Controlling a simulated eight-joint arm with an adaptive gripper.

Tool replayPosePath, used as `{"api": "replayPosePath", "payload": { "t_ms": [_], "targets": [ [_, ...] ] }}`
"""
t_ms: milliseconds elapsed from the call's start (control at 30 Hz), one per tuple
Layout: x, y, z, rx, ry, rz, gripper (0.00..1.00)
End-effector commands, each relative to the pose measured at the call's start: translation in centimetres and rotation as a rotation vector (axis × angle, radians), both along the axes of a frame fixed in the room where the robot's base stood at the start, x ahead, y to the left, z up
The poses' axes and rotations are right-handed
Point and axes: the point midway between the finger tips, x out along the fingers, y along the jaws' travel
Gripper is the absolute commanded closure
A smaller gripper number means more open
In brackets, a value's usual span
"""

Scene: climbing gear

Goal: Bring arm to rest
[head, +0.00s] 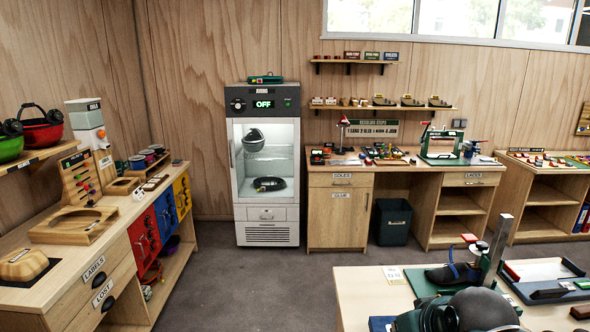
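My gripper does not show clearly anywhere in the head view. A dark rounded shape (482,308) with a green and black part (428,316) beside it rises at the bottom edge, in front of the near table (365,300). It may be part of my arm, but I cannot tell. No fingertips are visible, so whether the gripper is open, shut or holding something is hidden.
The near table carries a dark shoe (453,272) on a green base by an upright grey post (497,250), and a tray (545,281). A cabinet marked OFF (237,160), left counter (75,285) and back workbench (340,180) surround open floor (270,285).

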Motion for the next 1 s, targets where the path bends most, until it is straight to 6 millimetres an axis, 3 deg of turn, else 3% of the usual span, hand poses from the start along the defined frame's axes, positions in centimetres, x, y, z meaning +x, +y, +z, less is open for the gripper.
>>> {"api": "replayPosePath", "payload": {
  "t_ms": [300,700,1000],
  "targets": [
    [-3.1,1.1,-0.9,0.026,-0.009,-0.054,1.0],
    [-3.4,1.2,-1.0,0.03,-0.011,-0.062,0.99],
    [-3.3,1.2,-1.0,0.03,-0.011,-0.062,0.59]
  ]
}}
